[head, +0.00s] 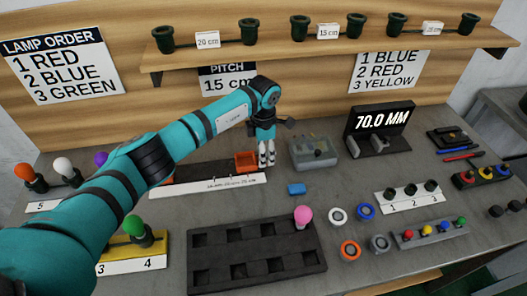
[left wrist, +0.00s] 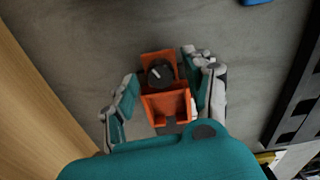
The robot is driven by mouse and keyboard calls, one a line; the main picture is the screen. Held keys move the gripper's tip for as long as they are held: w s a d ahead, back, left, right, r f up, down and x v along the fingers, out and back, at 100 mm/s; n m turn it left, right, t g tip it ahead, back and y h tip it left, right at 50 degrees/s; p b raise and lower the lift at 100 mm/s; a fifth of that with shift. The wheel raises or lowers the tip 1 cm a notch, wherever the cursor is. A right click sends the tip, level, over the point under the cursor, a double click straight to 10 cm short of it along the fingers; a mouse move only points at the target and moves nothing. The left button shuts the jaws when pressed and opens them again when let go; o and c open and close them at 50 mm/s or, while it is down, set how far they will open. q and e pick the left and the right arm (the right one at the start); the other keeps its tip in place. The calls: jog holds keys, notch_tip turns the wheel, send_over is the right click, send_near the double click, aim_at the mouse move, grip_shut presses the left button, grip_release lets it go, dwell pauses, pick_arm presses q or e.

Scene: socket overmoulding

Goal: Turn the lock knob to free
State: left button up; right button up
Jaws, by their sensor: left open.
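The lock knob (left wrist: 160,73) is a round black knob with a white pointer mark, set on an orange carriage (left wrist: 167,104) in the left wrist view. The pointer slants toward the upper left there. The orange carriage (head: 246,161) also shows in the head view, on a dark rail behind a white scale strip (head: 208,186). I cannot make out the knob in that view. My left gripper (head: 267,160) points down at the carriage's right side. In the left wrist view my left gripper (left wrist: 161,82) is open, its fingers on either side of the carriage. My right gripper is out of view.
A dark tray (head: 256,258) with a pink bulb (head: 303,216) lies nearer. A black gauge (head: 380,130) reads 70.0 MM. A shelf (head: 330,48) runs above.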

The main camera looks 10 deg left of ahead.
pick_arm(q)
jog(key=shift+f, duration=0.25)
grip_shut()
jog(key=n, duration=0.2)
jog(key=shift+n+b, duration=0.3)
jog(key=shift+n, duration=1.1)
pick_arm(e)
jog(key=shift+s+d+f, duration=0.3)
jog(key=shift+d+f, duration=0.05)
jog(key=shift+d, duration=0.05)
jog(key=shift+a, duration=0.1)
pick_arm(q)
grip_release()
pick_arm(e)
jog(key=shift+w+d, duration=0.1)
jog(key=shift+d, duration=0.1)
pick_arm(q)
jog(key=shift+m, duration=0.3)
